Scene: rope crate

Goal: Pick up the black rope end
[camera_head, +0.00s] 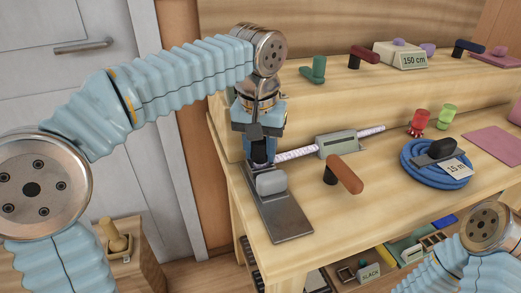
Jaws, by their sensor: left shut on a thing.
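My left gripper (262,160) points down over the worktop, just behind a dark metal plate with a grey block (271,183). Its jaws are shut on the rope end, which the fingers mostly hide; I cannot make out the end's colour. A pale speckled rope (297,154) runs from beside these jaws to the right, through a grey-green block with a label window (337,143), and comes out beyond it. My right arm shows at the lower right, but its gripper is out of view.
An orange-brown handle (343,175) stands in front of the rope. A raised shelf with handles and a 150 cm sign (413,61) runs behind.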

